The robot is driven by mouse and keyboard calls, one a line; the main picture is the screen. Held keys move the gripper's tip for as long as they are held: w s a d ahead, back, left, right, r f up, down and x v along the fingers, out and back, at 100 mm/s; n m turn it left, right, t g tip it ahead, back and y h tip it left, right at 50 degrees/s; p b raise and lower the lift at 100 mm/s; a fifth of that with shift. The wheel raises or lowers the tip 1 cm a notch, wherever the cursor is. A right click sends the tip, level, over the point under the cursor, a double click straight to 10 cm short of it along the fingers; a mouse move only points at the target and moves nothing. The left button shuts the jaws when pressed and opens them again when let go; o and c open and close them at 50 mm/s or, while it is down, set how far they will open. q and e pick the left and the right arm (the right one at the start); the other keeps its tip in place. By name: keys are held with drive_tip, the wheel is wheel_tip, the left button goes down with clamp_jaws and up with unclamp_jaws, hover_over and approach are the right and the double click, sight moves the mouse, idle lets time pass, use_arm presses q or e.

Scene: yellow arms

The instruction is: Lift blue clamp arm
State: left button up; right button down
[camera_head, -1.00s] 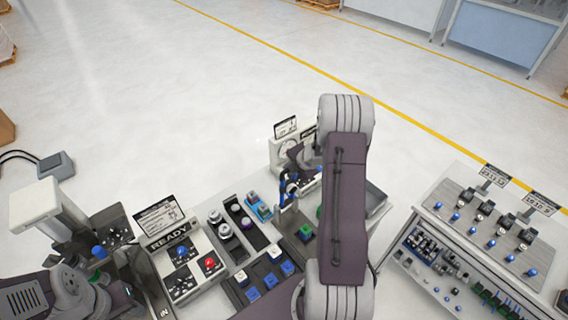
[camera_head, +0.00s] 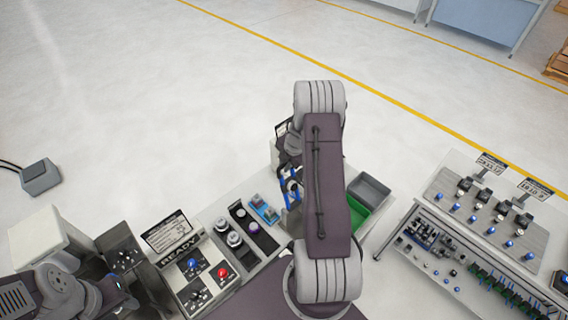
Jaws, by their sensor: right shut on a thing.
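A blue part that looks like the clamp arm (camera_head: 293,186) shows beside my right arm in the head view, at the far side of the workbench. My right gripper (camera_head: 289,192) is at this blue part and shut on it. The fingertips are small here and partly hidden by my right arm, so the exact grip is hard to make out. My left gripper (camera_head: 124,303) is low at the left, beside the READY panel. Its fingers are too unclear to tell open from shut.
A READY panel (camera_head: 178,255) with a red button stands at left. Switches and a small blue part (camera_head: 265,209) lie on the bench. A grey bin (camera_head: 371,187) and a green bin (camera_head: 357,214) stand right of my arm. Another bench (camera_head: 440,215) is farther right.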

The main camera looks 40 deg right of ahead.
sight(290, 181)
drive_tip(key=shift+s, duration=0.15)
drive_tip(key=c, duration=1.4)
unclamp_jaws()
drive_tip(key=b+v, duration=0.2)
drive_tip(key=v, duration=0.7)
drive_tip(key=shift+a, duration=0.1)
